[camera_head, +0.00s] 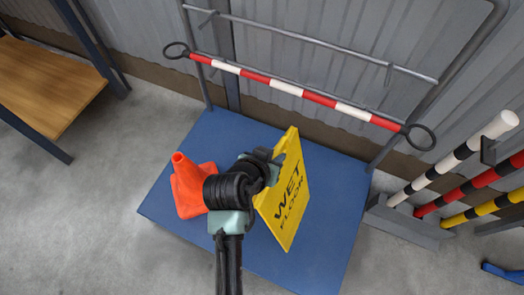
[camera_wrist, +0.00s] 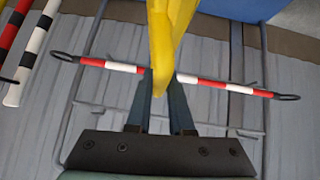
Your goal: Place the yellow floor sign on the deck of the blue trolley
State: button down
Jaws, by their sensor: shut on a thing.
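The yellow floor sign (camera_head: 285,205), marked "WET FLOOR", is over the blue trolley deck (camera_head: 245,135) in the head view, tilted in the picture. My gripper (camera_head: 275,160) is at its upper left edge and shut on it. In the wrist view the sign (camera_wrist: 168,40) runs down between the two fingers of my gripper (camera_wrist: 160,85). A corner of the blue deck (camera_wrist: 233,50) also shows there. I cannot tell whether the sign's lower edge touches the deck. My wrist hides part of the deck.
An orange cone (camera_head: 188,188) stands on the deck, left of my wrist. A red-and-white bar (camera_head: 285,88) with end rings hangs on the trolley's rear frame. Striped posts (camera_head: 465,150) stand at right, a wooden bench (camera_head: 45,80) at left. The deck's front right is bare.

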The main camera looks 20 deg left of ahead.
notch_tip(320, 180, down, 7)
jog(key=shift+w+f+b, duration=0.1)
jog(key=shift+f+b, duration=0.05)
jog(key=shift+b, duration=0.75)
jog(key=c, duration=0.8)
grip_release()
jog(key=shift+f, duration=0.1)
